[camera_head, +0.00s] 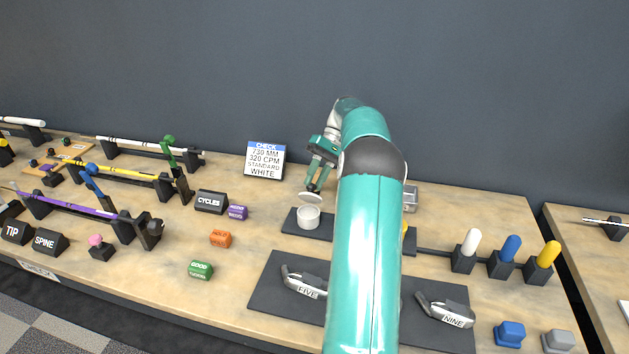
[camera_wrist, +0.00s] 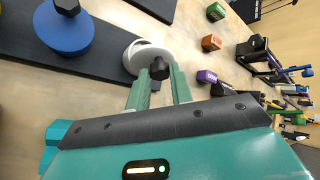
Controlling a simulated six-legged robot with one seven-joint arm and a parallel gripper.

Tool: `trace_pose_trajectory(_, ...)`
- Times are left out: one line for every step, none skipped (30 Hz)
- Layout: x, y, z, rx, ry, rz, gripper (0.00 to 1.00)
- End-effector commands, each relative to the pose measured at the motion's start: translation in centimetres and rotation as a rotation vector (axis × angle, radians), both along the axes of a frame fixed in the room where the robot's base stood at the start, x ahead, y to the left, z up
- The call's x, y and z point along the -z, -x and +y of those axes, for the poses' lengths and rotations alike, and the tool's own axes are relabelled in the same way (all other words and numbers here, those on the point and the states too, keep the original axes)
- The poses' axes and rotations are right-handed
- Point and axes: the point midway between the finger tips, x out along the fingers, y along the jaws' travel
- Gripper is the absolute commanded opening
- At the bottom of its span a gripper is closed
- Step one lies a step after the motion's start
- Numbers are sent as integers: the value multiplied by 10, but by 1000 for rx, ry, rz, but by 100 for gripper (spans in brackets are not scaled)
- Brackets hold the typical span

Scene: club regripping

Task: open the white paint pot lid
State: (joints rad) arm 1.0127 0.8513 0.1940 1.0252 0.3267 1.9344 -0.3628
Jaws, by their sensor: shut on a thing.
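The white paint pot (camera_head: 308,219) stands on a dark tray (camera_head: 291,224) in the middle of the table, and its open rim shows. Its white lid (camera_head: 310,197) is a thin disc just above the pot, apart from it in the head view. My gripper (camera_head: 313,187) points down over the pot. In the wrist view, the green fingers are shut on the lid's black knob (camera_wrist: 159,69), with the white lid (camera_wrist: 139,50) beyond it.
A blue paint pot (camera_wrist: 62,30) with a black knob stands near on the same tray. A sign (camera_head: 265,160) reading WHITE stands behind left. Orange (camera_head: 221,238), green (camera_head: 200,270) and purple (camera_head: 237,212) blocks lie left. My arm hides the tray's right part.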

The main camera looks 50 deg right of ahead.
Motion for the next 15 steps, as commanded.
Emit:
trace_pose_trajectory(1,-1,-2,0,-15,5,0)
trace_pose_trajectory(2,-1,-2,0,-24,11,0)
trace_pose_trajectory(2,-2,-3,1,-33,16,0)
trace_pose_trajectory(2,-2,-3,0,-39,19,0)
trace_pose_trajectory(2,-2,-4,-1,-45,22,0)
trace_pose_trajectory(2,-2,-4,0,-51,25,0)
trace_pose_trajectory(2,-2,-4,0,-54,28,0)
trace_pose_trajectory(2,-2,-5,1,-57,30,0)
trace_pose_trajectory(2,-3,-5,1,-59,31,0)
trace_pose_trajectory(2,-3,-5,1,-61,31,0)
trace_pose_trajectory(2,-3,-5,0,-62,32,0)
trace_pose_trajectory(2,-3,-5,0,-64,32,0)
trace_pose_trajectory(2,-3,-5,0,-64,33,0)
trace_pose_trajectory(2,-3,-5,0,-64,33,0)
trace_pose_trajectory(2,-3,-5,0,-64,33,0)
